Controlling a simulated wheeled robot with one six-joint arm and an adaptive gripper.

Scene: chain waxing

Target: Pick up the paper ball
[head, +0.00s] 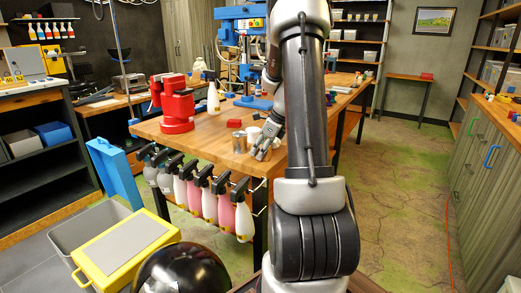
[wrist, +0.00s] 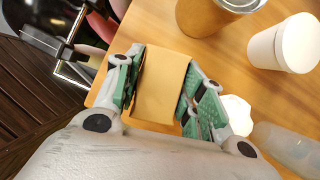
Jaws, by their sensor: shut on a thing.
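My gripper (wrist: 160,95) reaches down at the near edge of the wooden workbench, and its green-padded fingers are shut on a tan block (wrist: 160,85) in the wrist view. In the head view the gripper (head: 262,152) is partly behind my arm, and the block cannot be made out there. A small white crumpled-looking thing (wrist: 237,113), possibly the paper ball, sits just right of the right finger, outside the jaws. It is partly hidden by the finger. I cannot tell whether they touch.
A metal can (wrist: 205,14) and a white lidded cup (wrist: 285,44) stand close beyond the gripper. A clear bottle-like thing (wrist: 290,145) lies at right. Spray bottles (head: 209,196) hang along the workbench (head: 200,143) edge. A red vise (head: 177,108) stands at left.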

